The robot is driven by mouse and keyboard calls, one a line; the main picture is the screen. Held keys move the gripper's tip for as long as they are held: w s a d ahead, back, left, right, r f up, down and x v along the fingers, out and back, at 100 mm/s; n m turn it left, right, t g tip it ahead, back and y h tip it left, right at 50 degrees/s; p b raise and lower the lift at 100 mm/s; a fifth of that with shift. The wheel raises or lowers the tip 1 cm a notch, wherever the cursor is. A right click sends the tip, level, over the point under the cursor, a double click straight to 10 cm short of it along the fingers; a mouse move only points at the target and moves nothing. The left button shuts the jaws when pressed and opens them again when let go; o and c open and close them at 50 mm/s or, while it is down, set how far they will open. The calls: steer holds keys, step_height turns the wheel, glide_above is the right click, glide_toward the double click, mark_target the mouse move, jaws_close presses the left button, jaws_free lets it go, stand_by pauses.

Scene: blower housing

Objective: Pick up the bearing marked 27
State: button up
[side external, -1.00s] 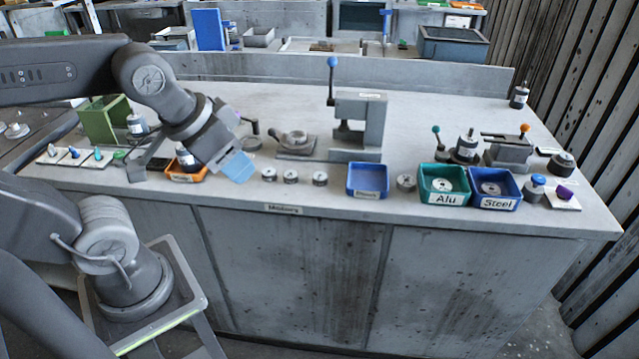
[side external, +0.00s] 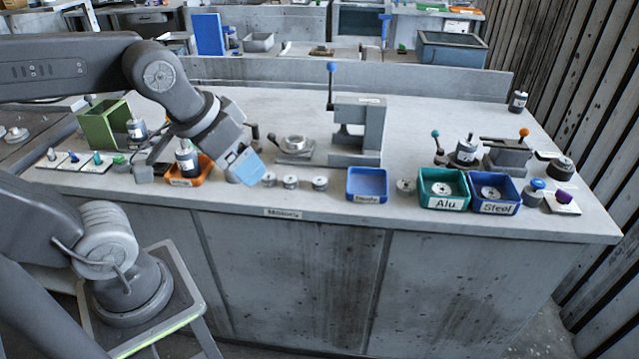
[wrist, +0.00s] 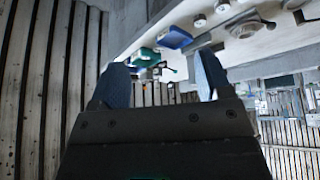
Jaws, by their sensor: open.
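Three small round metal bearings stand in a row near the bench's front edge in the side external view: a left one (side external: 268,180), a middle one (side external: 290,182) and a right one (side external: 319,184). Similar round parts are beside the green tray (side external: 405,187), in the Alu tray (side external: 441,189) and in the Steel tray (side external: 491,192). I cannot read a 27 on any of them. My gripper (side external: 243,168), with blue fingers, is above the bench just left of the row. In the wrist view my gripper (wrist: 162,78) is open, with nothing between its fingers.
An empty blue tray (side external: 368,195) stands right of the row. An orange tray (side external: 182,182) with a bottle (side external: 187,158) is left of my gripper. A press (side external: 358,128) with a tall lever and a round fixture (side external: 294,145) stand behind the row.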

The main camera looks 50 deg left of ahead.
steer(key=w+a+n+g, duration=0.2)
steer(key=w+n, duration=0.4)
steer(key=w, duration=0.2)
steer(key=n+g, duration=0.3)
steer(key=n, duration=1.1)
glide_above(320, 180)
step_height(320, 180, down, 9)
step_height(320, 180, down, 13)
steer(key=shift+s+f, duration=0.1)
steer(key=c, duration=1)
